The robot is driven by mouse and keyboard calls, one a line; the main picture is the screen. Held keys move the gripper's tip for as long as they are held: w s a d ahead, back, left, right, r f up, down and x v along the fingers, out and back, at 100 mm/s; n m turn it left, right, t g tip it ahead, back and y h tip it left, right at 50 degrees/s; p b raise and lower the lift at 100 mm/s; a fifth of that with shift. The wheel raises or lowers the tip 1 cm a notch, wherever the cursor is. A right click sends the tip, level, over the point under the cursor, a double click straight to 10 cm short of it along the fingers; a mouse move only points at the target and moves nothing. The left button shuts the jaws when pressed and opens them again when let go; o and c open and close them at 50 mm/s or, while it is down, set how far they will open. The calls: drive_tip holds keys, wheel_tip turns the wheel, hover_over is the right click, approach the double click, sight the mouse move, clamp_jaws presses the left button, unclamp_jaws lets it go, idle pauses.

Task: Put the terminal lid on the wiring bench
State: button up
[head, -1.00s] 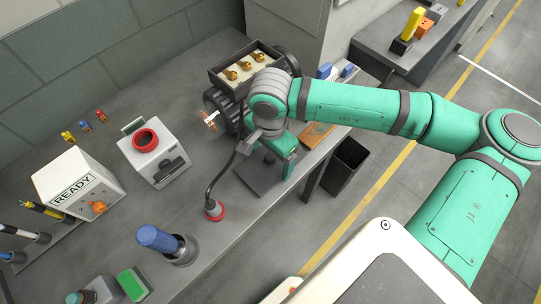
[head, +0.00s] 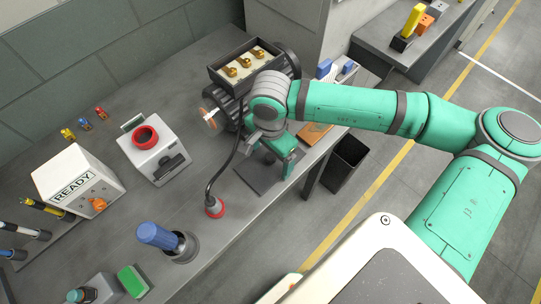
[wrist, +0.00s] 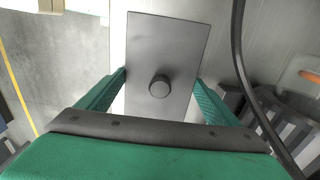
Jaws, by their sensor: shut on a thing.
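The terminal lid, a flat dark grey plate (head: 262,176), is by the near edge of the grey bench (head: 210,95), below my gripper (head: 277,152).
A black cable runs beside my gripper to a red-ringed base (head: 214,208) on the bench. A blue-handled tool (head: 157,237) stands in a holder nearer. A white box with a red ring (head: 152,157) and a READY box (head: 75,183) are left. A dark bin (head: 345,163) stands beyond the edge.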

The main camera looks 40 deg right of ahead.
drive_tip(key=o, duration=1.3)
wheel_tip(320, 180, up, 11)
drive_tip(key=shift+f, duration=0.15)
clamp_jaws()
idle(1.2)
